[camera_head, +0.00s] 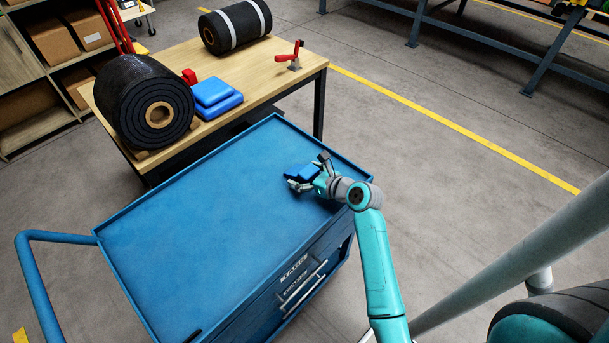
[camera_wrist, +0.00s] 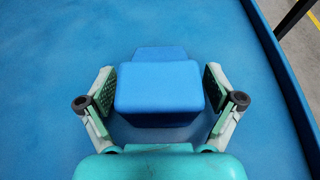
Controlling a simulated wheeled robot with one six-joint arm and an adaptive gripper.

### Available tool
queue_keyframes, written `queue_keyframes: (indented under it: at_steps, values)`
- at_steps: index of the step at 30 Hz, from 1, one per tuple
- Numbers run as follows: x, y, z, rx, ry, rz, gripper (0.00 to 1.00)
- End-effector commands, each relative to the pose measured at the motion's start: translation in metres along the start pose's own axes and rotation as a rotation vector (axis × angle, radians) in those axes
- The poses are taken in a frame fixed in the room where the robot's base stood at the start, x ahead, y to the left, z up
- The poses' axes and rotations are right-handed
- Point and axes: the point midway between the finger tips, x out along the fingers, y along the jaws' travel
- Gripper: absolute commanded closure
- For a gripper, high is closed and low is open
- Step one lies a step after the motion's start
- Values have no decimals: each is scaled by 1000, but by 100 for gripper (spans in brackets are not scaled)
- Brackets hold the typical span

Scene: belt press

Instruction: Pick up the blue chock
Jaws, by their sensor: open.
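The blue chock (camera_wrist: 159,88) sits on the top of the blue tool cart (camera_wrist: 50,60), between the two open fingers of my gripper (camera_wrist: 160,95). A small gap shows on both sides of the chock in the wrist view. In the head view the chock (camera_head: 300,172) is at the cart's far right part, and my gripper (camera_head: 308,178) is around it, partly hiding it. The cart top also shows in the head view (camera_head: 190,220).
A wooden table (camera_head: 240,70) behind the cart holds two black rolls (camera_head: 130,95) (camera_head: 235,22), blue blocks (camera_head: 214,97) and a red clamp-like item (camera_head: 290,55). The cart has a raised rim. Most of its top is clear. Shelves with boxes (camera_head: 55,40) stand at left.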

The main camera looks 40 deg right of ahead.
Motion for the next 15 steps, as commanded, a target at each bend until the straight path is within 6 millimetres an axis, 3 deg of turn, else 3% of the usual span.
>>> queue_keyframes:
  at_steps: [2,11,15]
  values:
    - [0,0,0,0,0,0,8]
    - [0,0,0,1,0,0,83]
    - [0,0,0,0,-1,0,83]
